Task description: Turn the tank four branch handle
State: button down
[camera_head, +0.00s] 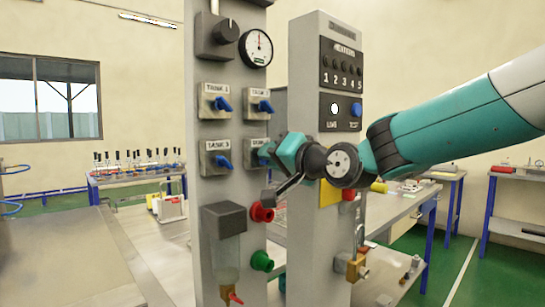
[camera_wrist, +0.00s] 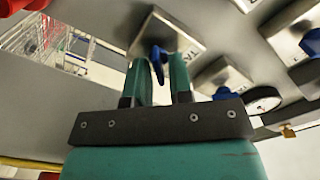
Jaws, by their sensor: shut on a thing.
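The tank four branch valve is the lower right one on the grey panel (camera_head: 230,180) in the head view. Its plate (camera_head: 256,143) shows part of its label, and my gripper (camera_head: 266,153) covers most of its handle. In the wrist view the blue handle (camera_wrist: 157,60) sits between the two teal fingers of my gripper (camera_wrist: 160,68), in front of its plate (camera_wrist: 184,40). My gripper is shut on this handle. The handle's exact angle is hard to tell.
Similar blue handles sit at tank one (camera_head: 223,104), tank three (camera_head: 223,161) and the upper right (camera_head: 264,106). A red knob (camera_head: 262,212) and green knob (camera_head: 262,261) lie below. A heater column (camera_head: 310,80) stands close to the right.

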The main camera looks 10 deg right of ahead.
jog(key=c, duration=1.3)
grip_release()
jog(key=shift+b+v, duration=2.1)
jog(key=shift+v, duration=6.6)
